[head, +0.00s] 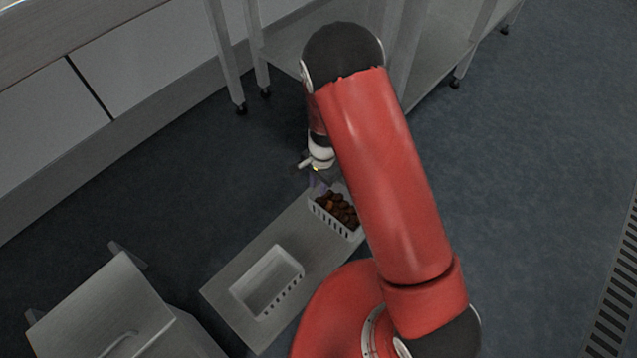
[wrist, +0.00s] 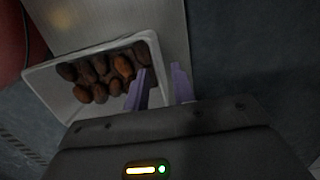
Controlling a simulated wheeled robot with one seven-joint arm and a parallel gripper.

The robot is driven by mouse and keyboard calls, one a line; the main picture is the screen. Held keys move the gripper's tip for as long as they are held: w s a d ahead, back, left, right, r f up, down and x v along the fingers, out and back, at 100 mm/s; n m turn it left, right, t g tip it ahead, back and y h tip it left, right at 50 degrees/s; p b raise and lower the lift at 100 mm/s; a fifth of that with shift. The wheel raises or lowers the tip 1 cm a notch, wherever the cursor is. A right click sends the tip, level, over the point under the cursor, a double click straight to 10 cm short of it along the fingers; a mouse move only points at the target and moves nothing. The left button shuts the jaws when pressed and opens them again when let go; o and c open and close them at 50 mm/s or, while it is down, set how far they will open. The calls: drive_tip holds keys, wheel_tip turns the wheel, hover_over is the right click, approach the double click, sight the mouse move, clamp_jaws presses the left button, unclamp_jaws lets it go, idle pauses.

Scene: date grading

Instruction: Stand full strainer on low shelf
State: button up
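The full strainer (head: 343,229) is a white slotted basket of brown dates, standing at the far end of a grey bench (head: 225,290). It also shows in the wrist view (wrist: 50,84). My gripper (head: 319,184) is at its far side, pointing down. In the wrist view my gripper's purple fingers (wrist: 160,78) are apart, one inside the strainer and one outside, with the wall between them. I see no clear contact with the wall. A grey low shelf (head: 440,62) shows at the top, behind my arm, which hides part of it.
An empty white strainer (head: 295,282) stands on the near part of the bench. A grey cabinet or cart (head: 100,305) is at lower left. Table legs (head: 226,60) stand at the top. Dark floor (head: 190,170) is clear between the bench and the white cabinets.

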drive_tip(key=d+r+n+t+y+p, duration=0.1)
drive_tip(key=d+r, duration=0.2)
drive_tip(key=r, duration=0.9)
drive_tip(key=d+r+n+p, duration=0.1)
drive_tip(key=d+r, duration=0.1)
drive_tip(key=r, duration=1)
drive_tip(key=s+d+r+n+t+h, duration=0.1)
drive_tip(key=s+d+r+n+t, duration=0.1)
drive_tip(key=s+d+r, duration=0.5)
drive_tip(key=s+d+r+n+t, duration=0.3)
drive_tip(key=s+d+r, duration=0.4)
drive_tip(key=s+r, duration=0.3)
drive_tip(key=shift+s+n+t+h, duration=0.3)
drive_tip(key=shift+s+t+h, duration=0.1)
drive_tip(key=shift+s, duration=0.7)
drive_tip(key=shift+r, duration=0.1)
